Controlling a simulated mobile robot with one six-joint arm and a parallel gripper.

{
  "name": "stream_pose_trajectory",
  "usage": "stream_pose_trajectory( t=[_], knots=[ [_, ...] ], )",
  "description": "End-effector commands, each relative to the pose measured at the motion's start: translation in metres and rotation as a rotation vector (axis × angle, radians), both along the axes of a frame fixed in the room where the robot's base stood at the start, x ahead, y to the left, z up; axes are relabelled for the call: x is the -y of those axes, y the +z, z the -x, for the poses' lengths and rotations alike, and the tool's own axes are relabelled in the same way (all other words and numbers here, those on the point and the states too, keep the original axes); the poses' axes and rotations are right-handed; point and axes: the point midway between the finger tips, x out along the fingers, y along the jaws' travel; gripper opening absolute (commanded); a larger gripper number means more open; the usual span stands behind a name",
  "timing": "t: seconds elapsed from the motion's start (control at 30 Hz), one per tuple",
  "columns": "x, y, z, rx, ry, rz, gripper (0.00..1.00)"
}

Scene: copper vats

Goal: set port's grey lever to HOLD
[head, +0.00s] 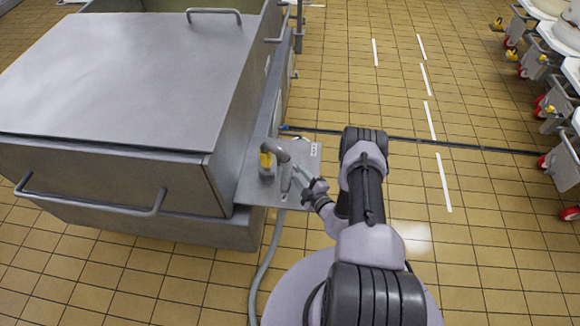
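A grey metal panel (250,188) juts from the side of a large steel vat. On it stand a grey upright piece that looks like the lever (285,178) and, to its left, a fitting with a yellow part (266,160). A curved grey piece rises behind them. My gripper (298,177) is at the panel's right side, close beside the grey upright piece. I cannot tell whether it touches it, or whether its fingers are open or shut. A small white label (315,150) sits at the panel's far right corner; its text, and any HOLD mark, is too small to read.
The steel vat (120,75) with a flat lid and bar handles fills the left. A grey hose (265,265) runs down from the panel to the floor. Wheeled trolleys (545,75) line the right edge. The tiled floor between is clear, crossed by a dark drain strip.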

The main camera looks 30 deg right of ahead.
Motion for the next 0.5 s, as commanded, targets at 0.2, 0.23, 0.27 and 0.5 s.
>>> stream_pose_trajectory(
  t=[0.2, 0.23, 0.27, 0.5],
  knots=[
    [-0.002, -0.011, -0.045, 0.003, 0.002, 0.002, 0.37],
    [-0.003, -0.012, -0.05, 0.002, 0.004, 0.001, 0.37],
    [-0.002, -0.013, -0.054, 0.003, 0.003, 0.002, 0.37],
    [-0.003, -0.015, -0.073, 0.001, 0.002, 0.001, 0.37]
  ],
)
